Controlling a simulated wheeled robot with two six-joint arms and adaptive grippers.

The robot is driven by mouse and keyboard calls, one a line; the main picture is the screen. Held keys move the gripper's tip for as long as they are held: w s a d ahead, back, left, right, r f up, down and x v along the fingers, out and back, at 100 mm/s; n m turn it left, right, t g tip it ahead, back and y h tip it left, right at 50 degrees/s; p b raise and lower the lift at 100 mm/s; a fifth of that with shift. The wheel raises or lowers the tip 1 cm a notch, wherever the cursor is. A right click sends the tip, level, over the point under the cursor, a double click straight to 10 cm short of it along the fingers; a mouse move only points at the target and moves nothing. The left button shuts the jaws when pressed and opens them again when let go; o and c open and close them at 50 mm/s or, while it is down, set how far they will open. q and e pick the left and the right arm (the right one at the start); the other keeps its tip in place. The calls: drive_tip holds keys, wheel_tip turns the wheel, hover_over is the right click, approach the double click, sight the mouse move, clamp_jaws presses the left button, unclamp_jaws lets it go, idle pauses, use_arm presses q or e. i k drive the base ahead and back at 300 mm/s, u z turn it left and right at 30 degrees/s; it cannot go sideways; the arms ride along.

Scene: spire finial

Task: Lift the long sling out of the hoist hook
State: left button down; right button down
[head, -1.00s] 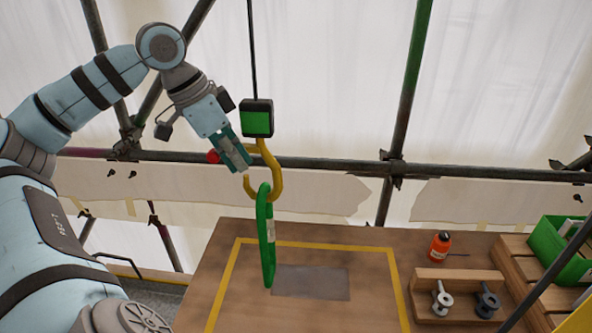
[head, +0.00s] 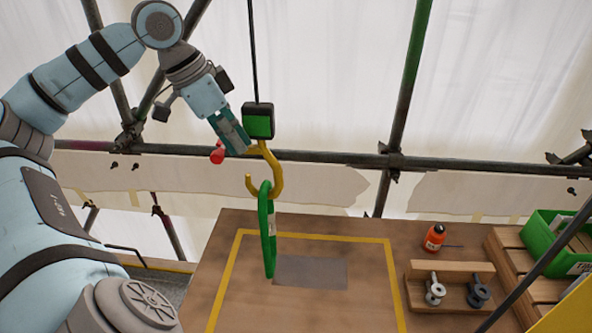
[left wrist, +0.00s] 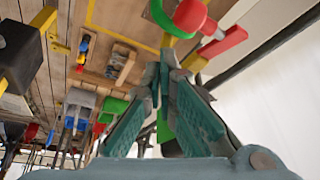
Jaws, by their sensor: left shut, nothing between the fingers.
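The long green sling (head: 267,236) hangs as a narrow loop from the yellow hoist hook (head: 276,178) in the head view. Its top passes through the hook's bend, and its lower end is over the wooden table. The hook hangs below a black and green hoist block (head: 258,121). My left gripper (head: 242,147) is above the hook's open tip, close to the left of the shank, apart from the sling. Its fingers (left wrist: 165,66) are together and empty in the left wrist view. My right gripper is not in view.
The table (head: 335,226) has a yellow outline and grey patch. An orange bottle (head: 434,238), a wooden rack (head: 450,270) with metal fittings and a green crate (head: 541,239) are at right. A scaffold pipe (head: 335,157) runs behind the hook. A red knob (head: 217,156) shows beside my left gripper.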

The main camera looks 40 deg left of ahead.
sight(265, 212)
drive_tip(key=k, duration=1)
